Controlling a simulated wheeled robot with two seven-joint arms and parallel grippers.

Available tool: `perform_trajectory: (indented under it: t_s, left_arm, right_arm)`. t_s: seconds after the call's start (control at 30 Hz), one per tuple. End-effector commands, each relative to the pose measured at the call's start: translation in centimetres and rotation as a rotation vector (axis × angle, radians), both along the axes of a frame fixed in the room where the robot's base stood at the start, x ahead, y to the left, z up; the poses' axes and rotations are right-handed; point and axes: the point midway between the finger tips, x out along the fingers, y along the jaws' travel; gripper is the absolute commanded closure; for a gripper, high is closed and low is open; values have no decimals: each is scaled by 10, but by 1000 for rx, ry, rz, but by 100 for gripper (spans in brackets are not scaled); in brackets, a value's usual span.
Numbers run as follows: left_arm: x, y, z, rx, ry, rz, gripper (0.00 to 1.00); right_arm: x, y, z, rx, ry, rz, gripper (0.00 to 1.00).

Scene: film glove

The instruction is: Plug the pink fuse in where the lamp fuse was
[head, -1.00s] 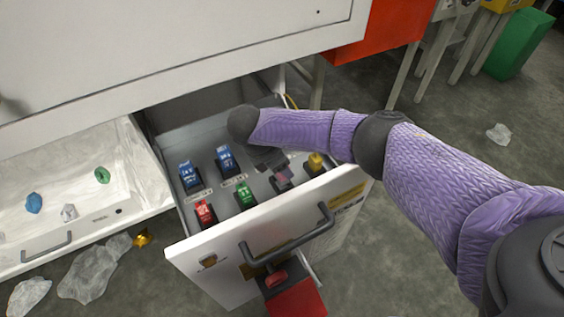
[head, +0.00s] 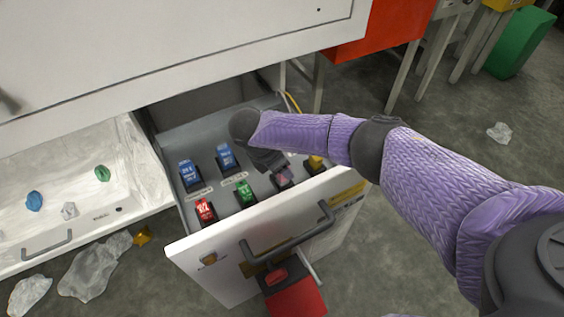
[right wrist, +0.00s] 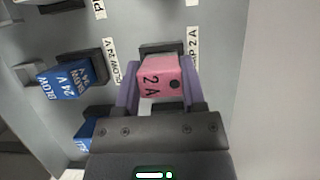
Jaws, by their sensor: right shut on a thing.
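The pink fuse (right wrist: 160,78), marked 2 A with a black dot, is between the purple fingers of my right gripper (right wrist: 162,90), which is shut on it. In the head view the pink fuse (head: 284,179) is at a dark socket in the open drawer, between the green and yellow fuses, partly hidden by my gripper (head: 281,172). In the right wrist view the dark socket (right wrist: 163,48) shows directly behind the fuse, by a label (right wrist: 194,62) ending "P 2 A". I cannot tell whether the fuse is fully seated. My left gripper is out of view.
The drawer also holds two blue fuses (head: 189,172) (head: 226,156), a red fuse (head: 204,210), a green fuse (head: 245,193) and a yellow fuse (head: 316,161). The drawer front (head: 225,263) rises close by. A white tray (head: 85,225) with small lumps is at left.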

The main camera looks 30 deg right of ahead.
Motion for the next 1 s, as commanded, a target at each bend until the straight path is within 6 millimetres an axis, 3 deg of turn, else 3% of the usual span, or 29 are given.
perform_trajectory:
  t_s: [0.87,0.9,1.0]
  left_arm:
    - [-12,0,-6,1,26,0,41]
    - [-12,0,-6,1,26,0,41]
    - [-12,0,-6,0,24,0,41]
  right_arm:
    - [0,0,-23,0,1,1,100]
    - [0,0,-23,0,0,1,44]
    - [0,0,-22,0,0,1,23]
